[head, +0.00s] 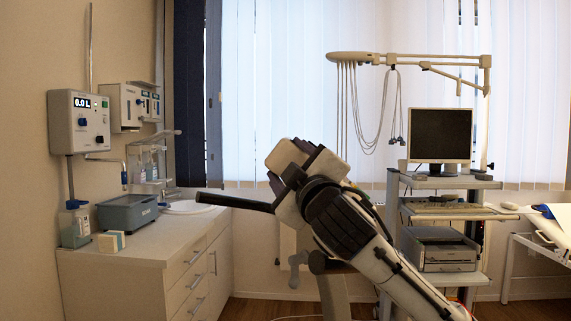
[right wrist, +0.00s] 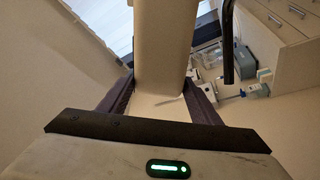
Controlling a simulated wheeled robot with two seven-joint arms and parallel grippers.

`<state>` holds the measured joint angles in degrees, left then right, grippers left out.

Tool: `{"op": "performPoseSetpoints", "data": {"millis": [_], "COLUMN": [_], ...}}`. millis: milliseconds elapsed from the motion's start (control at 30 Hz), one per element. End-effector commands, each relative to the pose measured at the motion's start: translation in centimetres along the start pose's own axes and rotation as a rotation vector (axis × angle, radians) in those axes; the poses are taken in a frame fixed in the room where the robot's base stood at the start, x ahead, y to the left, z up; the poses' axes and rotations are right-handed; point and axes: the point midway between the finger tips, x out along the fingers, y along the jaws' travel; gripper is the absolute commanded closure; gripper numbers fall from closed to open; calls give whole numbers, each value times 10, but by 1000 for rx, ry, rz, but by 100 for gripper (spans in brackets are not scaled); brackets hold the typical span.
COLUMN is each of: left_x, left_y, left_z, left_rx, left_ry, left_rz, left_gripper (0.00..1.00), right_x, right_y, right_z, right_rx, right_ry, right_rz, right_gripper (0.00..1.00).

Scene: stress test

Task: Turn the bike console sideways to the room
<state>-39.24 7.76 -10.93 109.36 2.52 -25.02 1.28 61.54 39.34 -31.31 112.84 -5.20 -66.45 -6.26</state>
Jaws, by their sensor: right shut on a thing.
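The bike console (head: 284,154) is a beige block at the middle of the head view, tilted in the picture. My right gripper (head: 292,165) is shut on it, with dark fingers on either side. In the right wrist view the beige console (right wrist: 160,45) fills the space between the two fingers (right wrist: 160,100). A black handlebar (head: 235,202) sticks out to the left below the console and also shows in the right wrist view (right wrist: 228,45). My right arm hides much of the bike (head: 335,290) below. My left gripper is not in view.
A counter (head: 135,260) with drawers stands at the left, bearing a grey-blue box (head: 127,213), bottles and a small carton. A trolley (head: 480,240) with a monitor (head: 440,135) and printer stands at the right. A cable arm (head: 410,58) hangs above. A bed edge (head: 540,230) shows at far right.

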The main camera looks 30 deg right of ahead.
Motion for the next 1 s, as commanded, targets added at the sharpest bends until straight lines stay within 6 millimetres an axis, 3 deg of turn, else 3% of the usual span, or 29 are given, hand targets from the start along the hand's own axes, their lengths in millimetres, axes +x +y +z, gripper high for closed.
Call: {"op": "performPoseSetpoints", "data": {"millis": [233, 267, 333, 733, 1000], "left_x": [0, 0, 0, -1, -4], "left_y": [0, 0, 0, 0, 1], "left_z": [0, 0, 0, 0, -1], "left_rx": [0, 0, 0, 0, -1], "left_ry": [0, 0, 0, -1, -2], "left_rz": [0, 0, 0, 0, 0], "left_gripper": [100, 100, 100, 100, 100], "right_x": [0, 0, 0, 2, 12], "right_y": [-2, -2, -1, 5, 49], "right_z": [0, 0, 0, -4, -35], "right_rx": [5, 5, 4, 5, 9], "right_ry": [1, 1, 1, 1, 10], "right_rz": [-2, -2, -2, 0, 11], "right_gripper": [83, 37, 26, 24, 24]}}
